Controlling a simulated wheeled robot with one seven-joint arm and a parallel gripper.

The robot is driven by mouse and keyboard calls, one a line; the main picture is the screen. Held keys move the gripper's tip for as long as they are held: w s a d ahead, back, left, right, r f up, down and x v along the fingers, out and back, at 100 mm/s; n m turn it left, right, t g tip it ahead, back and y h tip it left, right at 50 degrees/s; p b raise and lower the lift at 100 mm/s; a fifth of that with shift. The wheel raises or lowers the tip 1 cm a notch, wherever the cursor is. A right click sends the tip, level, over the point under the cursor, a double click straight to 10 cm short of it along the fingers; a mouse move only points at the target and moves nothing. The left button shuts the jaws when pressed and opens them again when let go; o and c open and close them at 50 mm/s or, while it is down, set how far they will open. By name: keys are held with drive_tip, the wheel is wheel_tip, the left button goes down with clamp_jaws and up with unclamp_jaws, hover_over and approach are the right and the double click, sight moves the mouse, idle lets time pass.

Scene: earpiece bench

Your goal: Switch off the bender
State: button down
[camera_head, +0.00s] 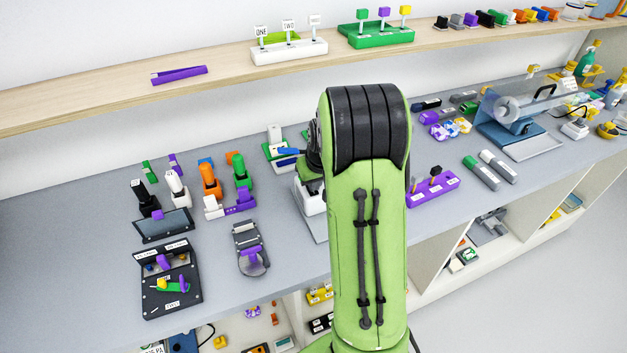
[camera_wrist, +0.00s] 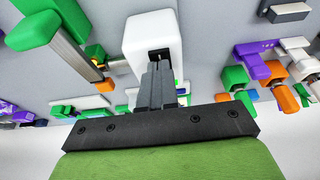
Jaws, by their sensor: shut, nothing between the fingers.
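In the wrist view my gripper (camera_wrist: 158,68) is shut and empty. Its fingertips are at a dark recess in the face of a white block (camera_wrist: 150,30); whether they touch it I cannot tell. This block may be part of the bender, but no label shows. In the head view a white body (camera_head: 309,198) stands on the bench just left of my arm, largely hidden by it. My gripper's fingertips are hidden there.
A green-handled tool with a grey bar (camera_wrist: 75,48) lies close left of my gripper in the wrist view. The bench (camera_head: 60,235) holds coloured bottles, a black tray (camera_head: 172,305) and a blue machine (camera_head: 512,125). A wooden shelf (camera_head: 110,95) runs behind.

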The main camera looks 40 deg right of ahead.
wheel_tip(320, 180, up, 4)
drive_tip(key=p, duration=0.2)
drive_tip(key=shift+s+p, duration=0.1)
drive_tip(key=shift+p, duration=0.2)
drive_tip(key=d+v, duration=0.1)
drive_tip(key=v, duration=0.9)
drive_tip(key=shift+s+a, duration=0.15)
drive_tip(key=shift+a, duration=0.35)
